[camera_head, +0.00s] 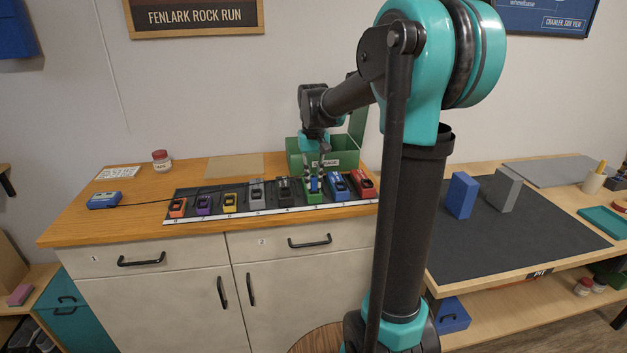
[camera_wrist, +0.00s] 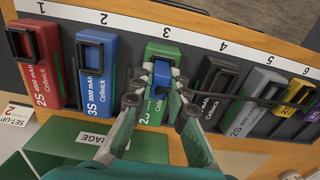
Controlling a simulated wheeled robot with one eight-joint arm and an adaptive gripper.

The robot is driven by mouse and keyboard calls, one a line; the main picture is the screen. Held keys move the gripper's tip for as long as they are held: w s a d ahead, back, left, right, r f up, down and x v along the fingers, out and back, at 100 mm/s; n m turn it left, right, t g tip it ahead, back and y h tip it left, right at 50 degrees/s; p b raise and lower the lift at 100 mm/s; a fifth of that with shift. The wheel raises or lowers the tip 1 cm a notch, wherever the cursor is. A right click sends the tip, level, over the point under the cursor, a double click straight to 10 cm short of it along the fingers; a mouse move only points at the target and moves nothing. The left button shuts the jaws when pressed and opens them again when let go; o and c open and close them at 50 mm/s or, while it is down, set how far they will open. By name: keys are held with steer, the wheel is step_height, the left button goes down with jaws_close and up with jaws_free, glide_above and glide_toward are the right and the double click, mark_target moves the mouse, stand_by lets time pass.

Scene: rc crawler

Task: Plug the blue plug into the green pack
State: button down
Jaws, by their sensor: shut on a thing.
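The green pack (camera_head: 313,197) lies third from the right in the row on the dark strip. In the wrist view, the green pack (camera_wrist: 166,50) is in the slot marked 3. My gripper (camera_head: 314,180) is over this pack, pointing down. In the wrist view, my gripper (camera_wrist: 159,86) has a fingertip on each side of the blue plug (camera_wrist: 161,73) and is shut on it. The plug is at the pack's black socket frame, with its black cable leading off to the right. I cannot tell how deep the plug sits.
A blue pack (camera_wrist: 95,60) and a dark grey pack (camera_wrist: 215,85) flank the green pack closely. A red pack (camera_head: 363,184) is at the row's right end. A green box (camera_head: 345,158) stands behind. A blue device (camera_head: 104,200) is at the counter's left, with the cable crossing the row.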

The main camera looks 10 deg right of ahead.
steer(key=shift+s+f, duration=0.1)
steer(key=shift+f, duration=0.15)
steer(key=shift+s+f, duration=0.15)
steer(key=shift+f, duration=0.1)
steer(key=c, duration=1.8)
jaws_free()
steer(key=shift+f, duration=0.1)
steer(key=o, duration=0.3)
steer(key=shift+f, duration=0.1)
steer(key=shift+w, duration=0.2)
